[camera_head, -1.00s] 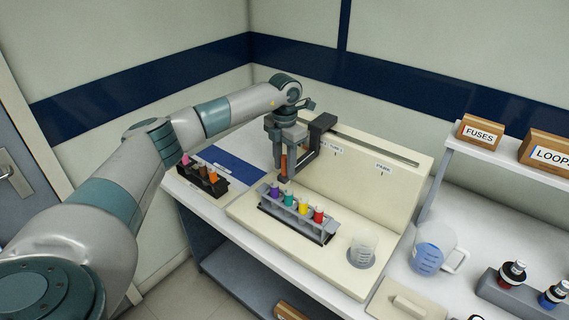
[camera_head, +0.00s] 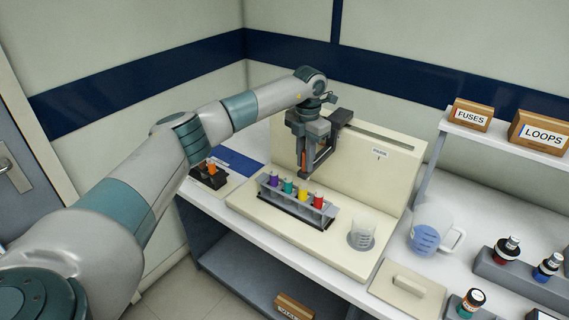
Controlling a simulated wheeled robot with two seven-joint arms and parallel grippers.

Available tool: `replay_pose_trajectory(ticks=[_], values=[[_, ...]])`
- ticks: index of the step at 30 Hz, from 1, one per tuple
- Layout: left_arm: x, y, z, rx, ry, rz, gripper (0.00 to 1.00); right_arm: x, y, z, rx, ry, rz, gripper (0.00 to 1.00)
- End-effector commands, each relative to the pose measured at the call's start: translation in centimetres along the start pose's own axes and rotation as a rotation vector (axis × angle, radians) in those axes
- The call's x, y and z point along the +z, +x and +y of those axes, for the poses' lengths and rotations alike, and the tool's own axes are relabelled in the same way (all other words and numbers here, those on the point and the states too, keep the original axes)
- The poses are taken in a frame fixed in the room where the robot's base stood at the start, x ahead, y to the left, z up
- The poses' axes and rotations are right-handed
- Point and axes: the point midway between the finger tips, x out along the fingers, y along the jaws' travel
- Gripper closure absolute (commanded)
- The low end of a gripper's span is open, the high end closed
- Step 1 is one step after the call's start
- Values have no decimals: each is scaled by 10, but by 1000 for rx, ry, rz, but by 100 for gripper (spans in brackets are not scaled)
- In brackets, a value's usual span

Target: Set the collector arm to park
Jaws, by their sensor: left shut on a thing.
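The collector arm is a dark bracket (camera_head: 341,117) that hangs from a slot along the top of the cream machine (camera_head: 396,185). The bracket stands left of the PARK label (camera_head: 379,153). My left gripper (camera_head: 304,168) points down and is shut on the collector arm at an orange part, which the fingers partly hide. It is above the back of a tube rack (camera_head: 292,208) with purple, green, yellow and red capped tubes. Whether the tip touches anything below cannot be told. My right gripper is not in view.
A clear beaker (camera_head: 362,234) stands at the machine's front right. A jug with blue liquid (camera_head: 427,238) and capped bottles (camera_head: 507,249) are farther right. A small dark rack (camera_head: 208,172) is at the left. FUSES (camera_head: 470,115) and LOOPS (camera_head: 540,133) boxes sit on a shelf.

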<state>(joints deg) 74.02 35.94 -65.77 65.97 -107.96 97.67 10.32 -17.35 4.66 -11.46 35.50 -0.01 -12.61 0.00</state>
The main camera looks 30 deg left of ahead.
Motion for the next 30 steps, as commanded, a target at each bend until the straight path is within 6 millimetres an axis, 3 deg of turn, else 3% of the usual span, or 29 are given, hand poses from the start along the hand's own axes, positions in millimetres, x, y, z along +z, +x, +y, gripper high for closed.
replay_pose_trajectory(ticks=[6,15,21,30], values=[[24,2,-71,-3,10,-1,100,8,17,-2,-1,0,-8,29],[41,1,-163,-3,8,0,100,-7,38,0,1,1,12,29],[48,0,-198,-2,4,0,100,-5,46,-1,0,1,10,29],[51,-2,-211,-3,1,0,100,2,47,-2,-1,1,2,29]])
